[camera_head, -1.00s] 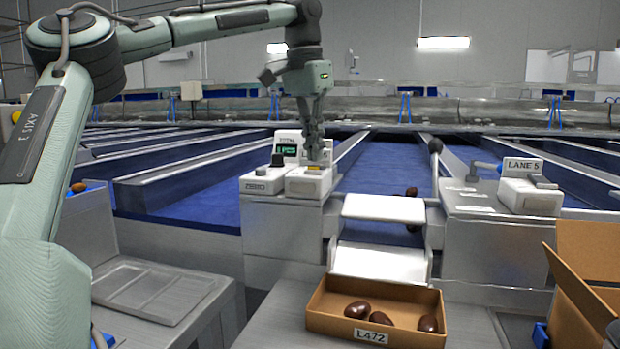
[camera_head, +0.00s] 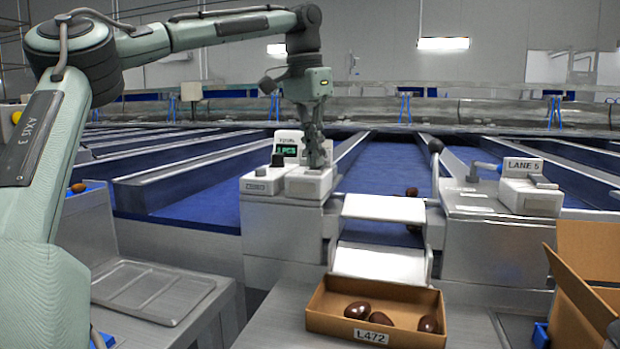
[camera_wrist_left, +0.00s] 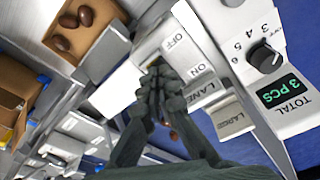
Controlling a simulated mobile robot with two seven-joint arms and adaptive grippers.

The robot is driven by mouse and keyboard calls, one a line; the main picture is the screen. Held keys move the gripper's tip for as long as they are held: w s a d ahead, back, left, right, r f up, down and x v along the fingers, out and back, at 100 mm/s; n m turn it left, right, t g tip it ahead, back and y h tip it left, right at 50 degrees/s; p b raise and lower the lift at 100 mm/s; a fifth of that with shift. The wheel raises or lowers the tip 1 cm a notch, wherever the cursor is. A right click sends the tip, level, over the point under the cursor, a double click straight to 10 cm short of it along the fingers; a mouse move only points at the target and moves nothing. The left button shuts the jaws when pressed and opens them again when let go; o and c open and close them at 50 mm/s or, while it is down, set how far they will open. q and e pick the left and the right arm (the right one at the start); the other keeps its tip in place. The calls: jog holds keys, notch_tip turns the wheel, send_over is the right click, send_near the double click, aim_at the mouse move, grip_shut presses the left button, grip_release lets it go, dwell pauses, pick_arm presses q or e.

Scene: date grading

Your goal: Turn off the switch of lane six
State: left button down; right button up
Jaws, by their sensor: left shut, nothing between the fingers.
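The white switch box (camera_head: 308,184) stands on the metal housing left of the central chute. In the left wrist view the box (camera_wrist_left: 185,28) carries OFF and ON markings and a "LANE" plate whose number is hidden. My left gripper (camera_head: 317,164) is shut and empty, pointing down onto the top of this box. In the left wrist view its fingertips (camera_wrist_left: 160,76) are at the switch, beside the ON marking. They cover the switch, so I cannot tell its position or whether they touch it.
A counter unit (camera_head: 288,148) with a green display and a dial (camera_wrist_left: 264,58) stands beside the box. Another switch box (camera_head: 530,197), with a LANE 5 sign (camera_head: 523,166), is at right. An open carton (camera_head: 375,335) with several dates sits below the chute.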

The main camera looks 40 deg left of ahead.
pick_arm(q)
jog(key=shift+r, duration=3.4)
